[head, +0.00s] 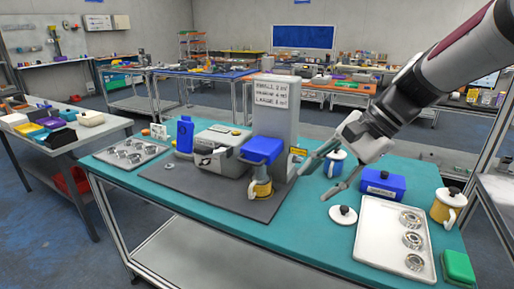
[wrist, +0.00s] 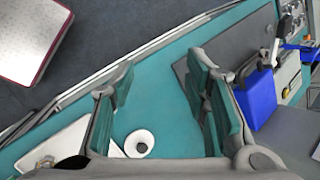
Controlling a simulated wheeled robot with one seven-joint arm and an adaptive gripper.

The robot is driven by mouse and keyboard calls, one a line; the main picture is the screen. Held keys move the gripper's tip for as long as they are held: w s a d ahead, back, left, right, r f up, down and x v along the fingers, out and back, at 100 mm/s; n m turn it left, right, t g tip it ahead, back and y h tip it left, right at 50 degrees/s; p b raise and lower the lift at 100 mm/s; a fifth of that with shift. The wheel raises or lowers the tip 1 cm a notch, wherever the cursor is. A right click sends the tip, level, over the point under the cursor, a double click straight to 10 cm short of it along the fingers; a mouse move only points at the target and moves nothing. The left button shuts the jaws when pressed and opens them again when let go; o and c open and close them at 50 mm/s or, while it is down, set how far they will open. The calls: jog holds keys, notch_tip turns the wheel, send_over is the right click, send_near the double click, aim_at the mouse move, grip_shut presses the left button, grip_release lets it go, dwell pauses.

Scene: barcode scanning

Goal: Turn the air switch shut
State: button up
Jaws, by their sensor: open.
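My gripper (head: 314,184) is open and empty above the right half of the teal bench, just right of the grey machine column. The grey machine column (head: 284,110) carries a printed white sign. A small fitting with a yellow label (head: 297,154) is on its right side, partly behind my gripper. In the wrist view a metal fitting with a dark lever (wrist: 277,50) shows on the machine, right of the fingers. I cannot tell for certain which part is the air switch.
A blue block (head: 262,150) sits over a yellow mug (head: 260,188) at the machine.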

jog(key=w+d+f+m+t+y+b, duration=0.1)
jog(key=w+d+f+m+y+b, duration=0.25)
jog(key=w, duration=0.35)
jog(key=w+d+f+m+t+y+b, duration=0.1)
jog(key=w+d+f+m+y+b, duration=0.15)
jog(key=w+f, duration=0.4)
jog(key=m+t+y+b, duration=0.3)
jog(key=m+t+b, duration=0.2)
jog(key=m, duration=0.2)
send_near(298, 160)
jog(key=v, duration=0.5)
jog(key=shift+w+d+f, duration=0.1)
jog(key=shift+d+f, duration=0.15)
jog(key=shift+f, duration=0.1)
jog(key=shift+w, duration=0.1)
jog(key=b+x, duration=0.1)
jog(key=x, duration=1.2)
jog(key=shift+w+a, duration=0.15)
jog(key=shift+w, duration=0.1)
jog(key=shift+c, duration=0.4)
grip_shut()
